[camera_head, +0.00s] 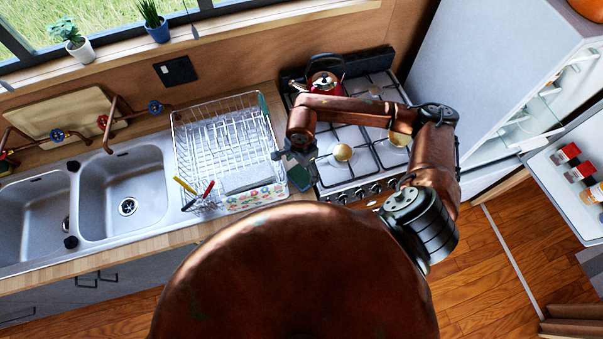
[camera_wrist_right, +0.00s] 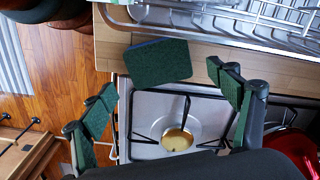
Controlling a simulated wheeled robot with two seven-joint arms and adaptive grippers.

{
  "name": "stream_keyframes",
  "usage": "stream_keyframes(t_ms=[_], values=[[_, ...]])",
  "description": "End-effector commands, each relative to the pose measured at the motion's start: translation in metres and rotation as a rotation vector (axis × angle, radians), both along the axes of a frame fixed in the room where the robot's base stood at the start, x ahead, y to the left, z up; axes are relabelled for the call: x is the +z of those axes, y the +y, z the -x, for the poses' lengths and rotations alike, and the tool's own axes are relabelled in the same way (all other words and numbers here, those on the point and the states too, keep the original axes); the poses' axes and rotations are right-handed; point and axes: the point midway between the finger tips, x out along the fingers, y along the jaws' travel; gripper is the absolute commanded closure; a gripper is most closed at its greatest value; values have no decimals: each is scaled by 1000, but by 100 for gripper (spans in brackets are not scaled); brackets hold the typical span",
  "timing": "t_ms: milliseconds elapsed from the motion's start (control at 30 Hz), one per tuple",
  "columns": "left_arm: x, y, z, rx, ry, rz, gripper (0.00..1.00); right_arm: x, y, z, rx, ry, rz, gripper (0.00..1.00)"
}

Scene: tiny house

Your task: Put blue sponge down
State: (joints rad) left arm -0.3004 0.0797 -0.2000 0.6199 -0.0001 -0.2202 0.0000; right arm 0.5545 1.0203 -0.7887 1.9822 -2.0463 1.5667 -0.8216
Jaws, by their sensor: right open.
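The blue sponge (camera_wrist_right: 160,62) shows a dark green scouring face and a thin blue edge in the right wrist view. It appears to lie on the wooden counter strip beside the stove, with one edge near or over the stove's edge. In the head view the sponge (camera_head: 299,177) is partly hidden under my right gripper (camera_head: 288,156). My right gripper (camera_wrist_right: 161,84) is open, its green-padded fingers spread wide to either side of the sponge. No finger visibly touches the sponge. My left gripper is out of view.
A wire dish rack (camera_head: 222,140) stands left of the gripper, beside the double sink (camera_head: 125,190). The stove (camera_head: 365,155) with a red kettle (camera_head: 323,82) is to the right. An open fridge (camera_head: 500,80) stands farther right. The counter strip between rack and stove is narrow.

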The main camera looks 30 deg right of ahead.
Motion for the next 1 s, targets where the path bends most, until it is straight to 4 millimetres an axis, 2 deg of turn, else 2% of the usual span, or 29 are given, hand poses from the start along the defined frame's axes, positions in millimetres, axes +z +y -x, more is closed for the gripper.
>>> stream_keyframes(t_ms=[200, 400, 600, 1000], values=[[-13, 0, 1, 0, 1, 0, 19, 44, -1, -2, 0, -5, 1, 18], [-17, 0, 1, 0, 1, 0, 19, 69, 0, 0, -1, -1, 2, 18], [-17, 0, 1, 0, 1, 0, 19, 76, 0, 0, -1, 1, 1, 18], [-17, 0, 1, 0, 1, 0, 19, 76, 0, 0, -1, 1, 0, 18]])
